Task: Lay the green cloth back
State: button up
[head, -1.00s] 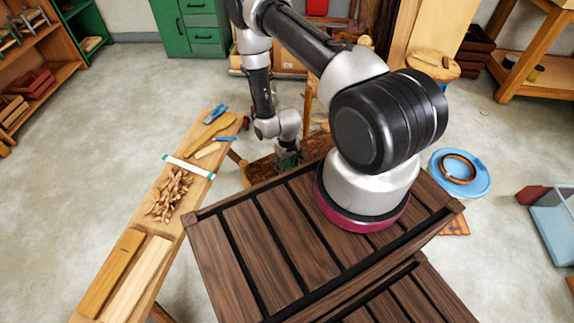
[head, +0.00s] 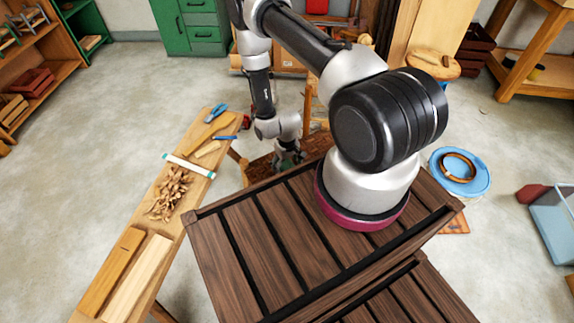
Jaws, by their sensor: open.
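My gripper (head: 287,158) hangs low at the end of my arm, just beyond the far edge of the slatted brown top. It is small and dark in this view, and its fingers are hard to make out. It is open. Below and around it is a brown seat surface (head: 262,171), partly hidden by the slatted top and my arm. A small dark green patch shows at the gripper; I cannot tell whether it is the green cloth or part of the gripper. No other green cloth is clearly visible.
A narrow wooden bench (head: 150,235) with wood shavings (head: 170,192), boards and hand tools stands at the left. A blue round tub (head: 461,172) with a brown coil is on the floor at the right. Open concrete floor lies left of the bench.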

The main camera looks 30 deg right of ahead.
notch_tip(320, 180, up, 12)
dwell(0.6)
jog(key=shift+s, duration=0.1)
